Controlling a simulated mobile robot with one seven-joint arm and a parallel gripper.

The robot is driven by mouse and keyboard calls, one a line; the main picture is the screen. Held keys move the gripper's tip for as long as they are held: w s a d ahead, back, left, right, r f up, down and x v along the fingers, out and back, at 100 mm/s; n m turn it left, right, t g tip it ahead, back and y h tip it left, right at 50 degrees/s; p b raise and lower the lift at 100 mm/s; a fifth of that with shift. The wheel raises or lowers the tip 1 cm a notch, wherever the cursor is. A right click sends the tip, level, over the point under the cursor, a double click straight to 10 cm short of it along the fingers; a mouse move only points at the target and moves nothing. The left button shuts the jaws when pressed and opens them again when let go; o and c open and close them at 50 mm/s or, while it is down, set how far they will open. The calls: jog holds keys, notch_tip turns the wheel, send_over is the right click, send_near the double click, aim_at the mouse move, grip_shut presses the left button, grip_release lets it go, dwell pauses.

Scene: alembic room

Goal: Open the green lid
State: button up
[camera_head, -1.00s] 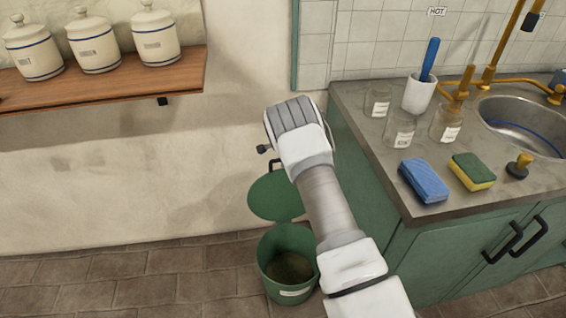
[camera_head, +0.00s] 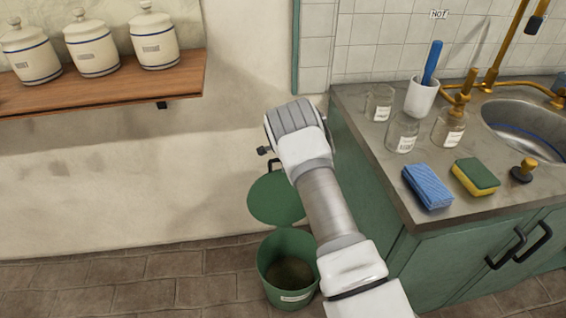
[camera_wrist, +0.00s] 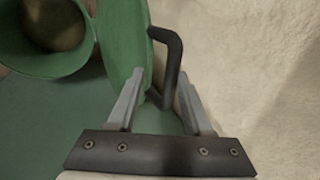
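The green lid (camera_head: 275,200) is a round disc standing raised behind the open mouth of a green bin (camera_head: 287,300) on the floor. In the wrist view the lid (camera_wrist: 122,35) is seen nearly edge-on, with its black handle (camera_wrist: 178,62) on the wall side. The bin (camera_wrist: 78,58) shows at the upper left there. My gripper (camera_wrist: 163,75) is open, its two fingers apart, with the handle just ahead of and partly between them. I cannot tell whether a finger touches the lid. In the head view my arm hides the fingertips.
A green cabinet (camera_head: 460,262) with a sink stands close on the right, holding sponges (camera_head: 428,187), glass jars (camera_head: 402,132) and a white cup (camera_head: 420,97). A shelf (camera_head: 110,87) with canisters hangs at the upper left. The floor left of the bin is clear.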

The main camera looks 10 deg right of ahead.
jog(key=p+v, duration=0.3)
jog(key=v, duration=1.4)
jog(key=shift+r+p, duration=0.2)
jog(key=shift+p, duration=0.15)
jog(key=shift+s, duration=0.15)
